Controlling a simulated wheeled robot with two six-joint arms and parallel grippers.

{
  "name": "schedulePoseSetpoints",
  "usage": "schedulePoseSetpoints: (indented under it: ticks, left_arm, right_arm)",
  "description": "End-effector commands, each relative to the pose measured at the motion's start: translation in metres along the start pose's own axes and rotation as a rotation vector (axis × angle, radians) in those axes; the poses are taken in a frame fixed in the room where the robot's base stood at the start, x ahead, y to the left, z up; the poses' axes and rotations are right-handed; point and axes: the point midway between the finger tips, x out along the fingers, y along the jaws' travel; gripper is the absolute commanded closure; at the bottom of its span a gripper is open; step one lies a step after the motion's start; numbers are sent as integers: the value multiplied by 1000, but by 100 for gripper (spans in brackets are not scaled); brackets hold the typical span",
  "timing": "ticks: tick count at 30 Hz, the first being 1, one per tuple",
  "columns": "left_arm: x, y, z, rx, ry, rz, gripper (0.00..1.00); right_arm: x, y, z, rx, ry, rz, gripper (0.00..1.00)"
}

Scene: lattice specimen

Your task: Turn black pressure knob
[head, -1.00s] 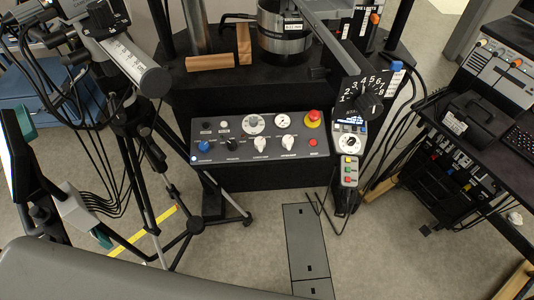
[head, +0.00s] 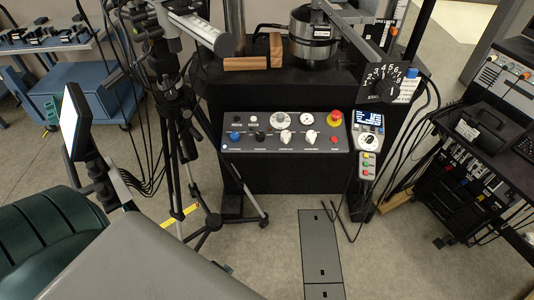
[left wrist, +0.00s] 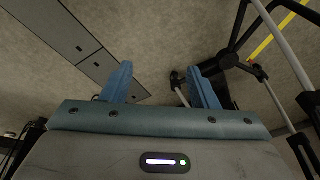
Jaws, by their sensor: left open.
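The black pressure knob (head: 260,135) sits on the sloped grey control panel (head: 327,148), just right of a blue knob (head: 235,136) and left of white knobs (head: 285,136). Its pointer direction is too small to read. My left gripper (left wrist: 159,77) shows in the left wrist view with its two blue fingers spread and nothing between them. Floor lies beyond the fingers there, and the panel is not in that view. Neither gripper shows in the head view.
A black tripod (head: 183,150) stands left of the panel, with loose cables and a tilted screen (head: 74,122). A red emergency button (head: 335,118) and a handheld controller (head: 369,142) are at the panel's right. A cart with equipment (head: 458,205) stands further right. Floor before the panel is mostly clear.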

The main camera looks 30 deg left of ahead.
Motion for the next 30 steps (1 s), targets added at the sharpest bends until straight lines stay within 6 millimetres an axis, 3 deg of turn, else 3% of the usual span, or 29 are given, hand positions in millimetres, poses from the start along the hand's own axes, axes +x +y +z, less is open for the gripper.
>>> schedulePoseSetpoints:
  ticks: [1,6,16,21,26,30]
  left_arm:
    - [-22,-1,-17,3,18,-1,46]
    - [-84,-2,-54,10,42,-4,46]
    - [-182,-11,-113,32,66,-21,46]
    - [-201,-21,-149,45,48,-37,46]
    - [-204,-32,-186,53,28,-52,46]
    - [-202,-46,-228,57,1,-67,46]
  right_arm:
    - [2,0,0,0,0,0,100]
    - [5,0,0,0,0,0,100]
    - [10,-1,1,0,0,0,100]
    - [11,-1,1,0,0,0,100]
    - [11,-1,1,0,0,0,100]
    - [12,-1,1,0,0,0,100]
